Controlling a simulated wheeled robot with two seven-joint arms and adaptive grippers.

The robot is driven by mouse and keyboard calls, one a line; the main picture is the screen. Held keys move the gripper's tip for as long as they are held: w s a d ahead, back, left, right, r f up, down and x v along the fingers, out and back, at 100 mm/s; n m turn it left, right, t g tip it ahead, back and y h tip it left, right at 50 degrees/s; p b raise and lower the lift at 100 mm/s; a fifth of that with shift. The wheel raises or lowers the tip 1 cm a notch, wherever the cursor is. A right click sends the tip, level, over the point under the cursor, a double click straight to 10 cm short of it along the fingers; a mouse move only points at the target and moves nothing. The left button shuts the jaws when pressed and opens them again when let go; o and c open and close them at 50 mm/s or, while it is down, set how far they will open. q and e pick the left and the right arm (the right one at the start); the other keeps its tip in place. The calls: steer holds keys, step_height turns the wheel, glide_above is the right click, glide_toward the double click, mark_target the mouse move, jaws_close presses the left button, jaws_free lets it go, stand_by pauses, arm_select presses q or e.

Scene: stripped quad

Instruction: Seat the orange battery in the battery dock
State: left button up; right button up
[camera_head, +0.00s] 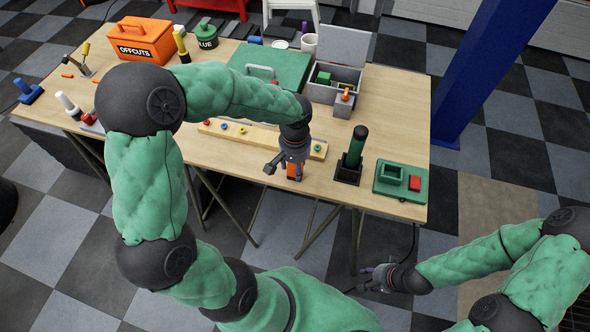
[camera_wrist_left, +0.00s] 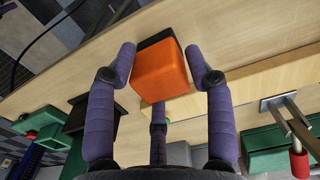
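The orange battery (camera_head: 294,171), a block with a dark end, is near the front edge of the wooden table; it also shows in the left wrist view (camera_wrist_left: 158,75). My left gripper (camera_head: 284,168) is over it with fingers spread on either side. In the wrist view, gaps show between the side fingers and the block, so it is not gripped. A green base with a square socket and a red block, which looks like the battery dock (camera_head: 391,174), is at the table's front right corner. My right gripper (camera_head: 376,280) hangs beyond the front edge; its fingers are too small to read.
A black holder with an upright green cylinder (camera_head: 356,146) stands between battery and dock. A wooden strip with coloured rings (camera_head: 262,137) lies just behind the battery. A grey compartment box (camera_head: 335,80) and a green case (camera_head: 270,66) are farther back. A blue post (camera_head: 490,70) rises at right.

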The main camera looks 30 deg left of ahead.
arm_select(q)
jaws_close()
steer(key=shift+r, duration=0.2)
